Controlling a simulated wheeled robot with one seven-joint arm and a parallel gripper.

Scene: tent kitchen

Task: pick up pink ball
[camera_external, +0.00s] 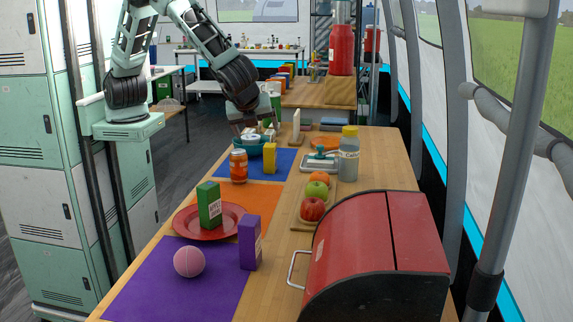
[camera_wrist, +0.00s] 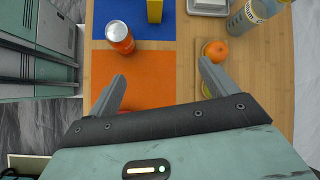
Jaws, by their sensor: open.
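The pink ball (camera_external: 189,261) rests on the purple mat (camera_external: 160,292) at the near end of the table in the external view. It stands left of a purple box (camera_external: 250,242) and in front of a red plate (camera_external: 184,232) with a green box (camera_external: 209,205) on it. The ball does not show in the wrist view. My gripper (camera_wrist: 161,70) is open and empty, fingers apart above the orange mat (camera_wrist: 155,82). In the external view my arm reaches over the far part of the table, well away from the ball.
An orange can (camera_wrist: 120,37) and a yellow box (camera_wrist: 154,11) stand beyond my fingers. A tray with an apple (camera_external: 312,208) and an orange, a bottle (camera_external: 348,158) and a red bread box (camera_external: 375,255) line the right side. Lockers (camera_external: 70,150) stand left.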

